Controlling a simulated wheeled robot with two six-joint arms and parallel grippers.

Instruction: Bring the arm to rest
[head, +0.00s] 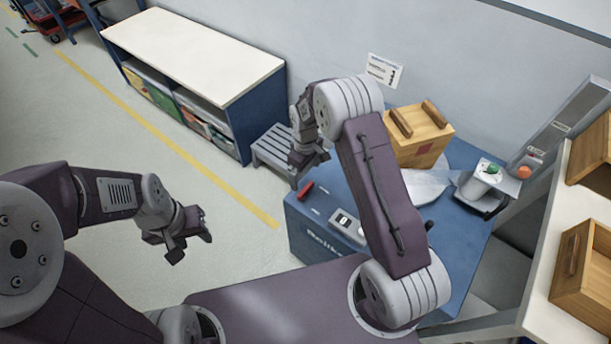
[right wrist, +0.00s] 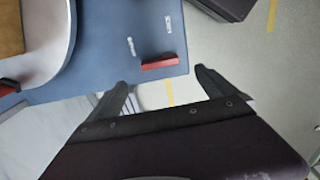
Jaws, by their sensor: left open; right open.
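My left gripper (head: 192,238) hangs over the open floor at the left of the head view. Its jaws are open and nothing is between them. My right arm reaches up over the blue table (head: 468,245) and bends down at its end. My right gripper (head: 304,172) is at the table's left edge, near the grey slatted stool (head: 270,150). In the right wrist view its fingers (right wrist: 163,88) are spread apart and empty. A small red object (head: 306,190) lies on the table edge near it, and also shows beyond the fingers in the right wrist view (right wrist: 160,61).
A wooden box with handles (head: 420,150) and a device with green and orange buttons (head: 490,180) stand on the blue table. Wooden boxes (head: 583,270) sit on a shelf at right. A white-topped cabinet (head: 195,50) stands at the wall. Floor at left is clear.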

